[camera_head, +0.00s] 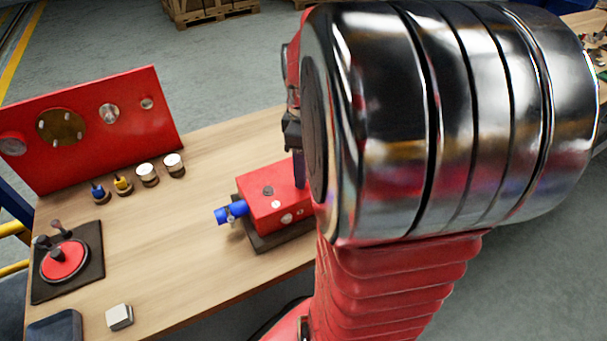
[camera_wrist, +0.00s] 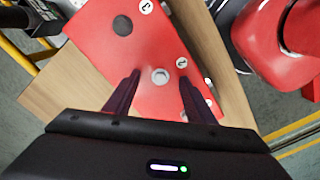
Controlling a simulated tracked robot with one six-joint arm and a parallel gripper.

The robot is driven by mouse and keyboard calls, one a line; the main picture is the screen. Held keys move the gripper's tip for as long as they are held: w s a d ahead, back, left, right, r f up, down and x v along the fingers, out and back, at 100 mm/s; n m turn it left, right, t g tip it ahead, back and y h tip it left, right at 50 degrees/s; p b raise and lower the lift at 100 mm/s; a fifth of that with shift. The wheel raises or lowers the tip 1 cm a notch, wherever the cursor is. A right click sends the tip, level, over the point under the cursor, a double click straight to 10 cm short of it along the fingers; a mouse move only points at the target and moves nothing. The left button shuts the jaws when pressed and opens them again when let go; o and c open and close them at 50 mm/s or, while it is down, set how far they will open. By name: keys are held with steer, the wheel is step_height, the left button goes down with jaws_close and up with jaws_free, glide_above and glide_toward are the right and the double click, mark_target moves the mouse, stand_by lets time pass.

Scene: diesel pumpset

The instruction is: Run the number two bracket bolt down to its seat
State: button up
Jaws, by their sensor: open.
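The red bracket block (camera_head: 262,211) sits on a dark base on the wooden bench. In the wrist view its red top face (camera_wrist: 110,55) carries a grey round bolt head or socket (camera_wrist: 160,76), a dark round hole (camera_wrist: 122,25) and small white number discs (camera_wrist: 181,62). I cannot read the numbers surely, so I cannot tell which is number two. My gripper (camera_wrist: 159,77) is open, its two dark fingers on either side of the grey round fitting, apart from it. In the head view my arm hides most of the gripper and the block's right side.
A blue cylinder (camera_head: 232,212) sticks out of the block's left side. An upright red panel (camera_head: 88,130) stands at the bench's back left. Small capped parts (camera_head: 147,174) stand in front of it. A red disc (camera_head: 64,261) lies at left. The bench middle is clear.

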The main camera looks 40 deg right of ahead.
steer(key=shift+r, duration=3.55)
